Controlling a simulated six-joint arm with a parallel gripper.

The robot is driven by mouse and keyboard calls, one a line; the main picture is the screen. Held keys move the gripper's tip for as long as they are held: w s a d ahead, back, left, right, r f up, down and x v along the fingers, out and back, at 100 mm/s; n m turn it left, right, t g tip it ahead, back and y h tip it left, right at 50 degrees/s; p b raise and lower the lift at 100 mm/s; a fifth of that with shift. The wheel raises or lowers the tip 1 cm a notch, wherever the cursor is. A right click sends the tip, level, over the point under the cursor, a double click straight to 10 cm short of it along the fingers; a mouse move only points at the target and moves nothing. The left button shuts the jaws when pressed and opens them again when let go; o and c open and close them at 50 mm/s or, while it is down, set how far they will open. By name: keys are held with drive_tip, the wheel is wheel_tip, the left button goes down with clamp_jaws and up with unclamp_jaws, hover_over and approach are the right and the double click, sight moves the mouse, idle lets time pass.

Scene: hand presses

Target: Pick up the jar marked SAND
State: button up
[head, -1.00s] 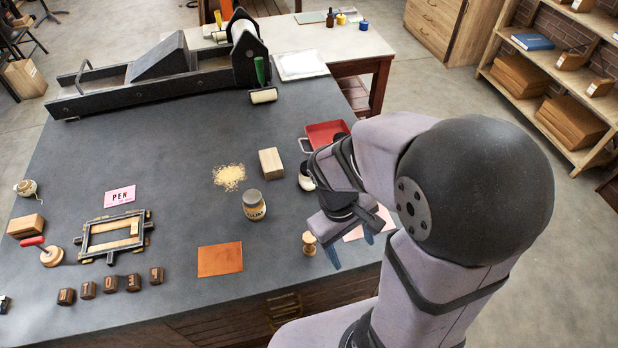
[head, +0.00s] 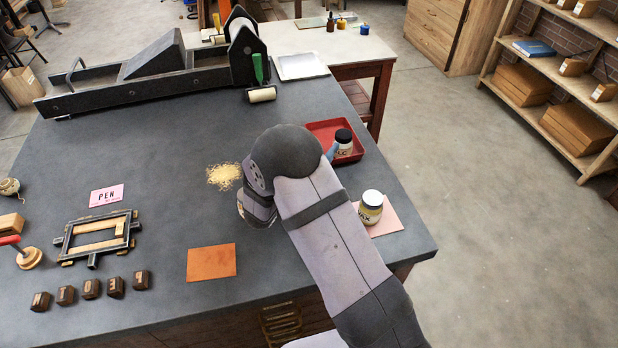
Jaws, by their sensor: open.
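No jar with a readable SAND label shows. A jar with a black lid (head: 344,140) stands in the red tray (head: 322,127); its label is partly hidden and seems to end in C. A jar with a white lid (head: 371,203) stands on the pink sheet (head: 388,222); the visible part of its label reads AX.
Pale yellow scattered bits (head: 224,176), an orange sheet (head: 211,263), a dark frame (head: 97,237) and several dark lettered blocks (head: 91,288) lie on the grey table (head: 150,170). A long press (head: 160,70) stands at the back left. My arm hides the table's middle right.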

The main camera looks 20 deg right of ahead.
drive_tip(key=shift+w+a+f+n+t, duration=0.15)
drive_tip(key=shift+w+a+n+t, duration=0.4)
drive_tip(key=shift+a, duration=0.15)
drive_tip(key=shift+f+p, duration=0.55)
drive_tip(key=shift+f, duration=1.1)
wheel_tip(320, 180, down, 4)
drive_tip(key=shift+r+p, duration=0.1)
drive_tip(key=shift+p, duration=0.55)
drive_tip(key=shift+p+x, duration=0.35)
drive_tip(key=shift+x, duration=0.8)
drive_tip(key=shift+w+d, duration=0.25)
drive_tip(key=c, duration=1.2)
drive_tip(key=shift+c, duration=0.5)
drive_tip(key=shift+r, duration=0.15)
